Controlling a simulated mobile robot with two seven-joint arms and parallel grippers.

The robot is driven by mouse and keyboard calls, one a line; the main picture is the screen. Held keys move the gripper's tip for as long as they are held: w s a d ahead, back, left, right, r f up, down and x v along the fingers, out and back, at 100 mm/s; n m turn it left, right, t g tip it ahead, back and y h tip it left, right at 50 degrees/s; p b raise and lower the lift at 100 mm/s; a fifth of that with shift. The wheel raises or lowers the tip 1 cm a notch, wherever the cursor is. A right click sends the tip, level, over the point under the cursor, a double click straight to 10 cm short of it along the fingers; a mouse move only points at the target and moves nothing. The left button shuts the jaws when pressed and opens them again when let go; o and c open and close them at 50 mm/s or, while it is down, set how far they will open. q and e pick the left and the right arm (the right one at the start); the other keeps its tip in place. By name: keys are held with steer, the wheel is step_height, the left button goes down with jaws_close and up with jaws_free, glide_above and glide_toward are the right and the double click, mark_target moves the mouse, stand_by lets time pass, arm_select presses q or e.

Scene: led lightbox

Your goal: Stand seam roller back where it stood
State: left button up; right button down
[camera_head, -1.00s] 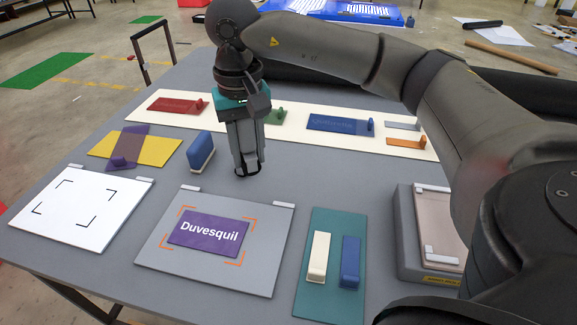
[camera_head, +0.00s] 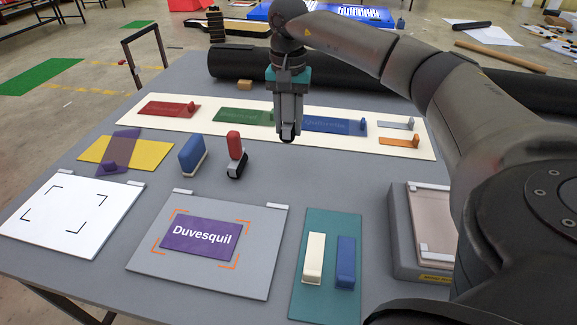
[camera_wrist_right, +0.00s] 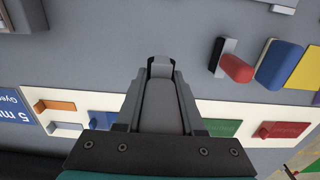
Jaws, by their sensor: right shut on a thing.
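The seam roller (camera_head: 234,145), with a red handle and a black foot, stands upright on the grey table, right of a blue block (camera_head: 192,154). It also shows in the right wrist view (camera_wrist_right: 236,68). My right gripper (camera_head: 288,136) points down, behind and to the right of the roller and apart from it. Its jaws (camera_wrist_right: 161,65) are close together on something grey and dark that I cannot make out. My left gripper is out of view.
A cream strip (camera_head: 290,149) with coloured plates lies behind. In front are a white board (camera_head: 70,210), a grey board (camera_head: 150,263) with a purple "Duvesquil" card, and a teal mat (camera_head: 325,300) with two blocks. Bare table surrounds the roller's right side.

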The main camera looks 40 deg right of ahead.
mark_target(288, 176)
step_height(288, 176, down, 12)
steer(key=shift+r+b, duration=0.1)
steer(key=shift+b, duration=0.55)
steer(key=c, duration=1)
jaws_free()
steer(key=shift+f, duration=0.2)
steer(key=o, duration=0.5)
steer(key=shift+r, duration=0.1)
steer(key=shift+r, duration=0.2)
step_height(288, 176, up, 12)
steer(key=shift+f+p, duration=0.1)
steer(key=shift+p, duration=0.65)
steer(key=shift+a, duration=0.1)
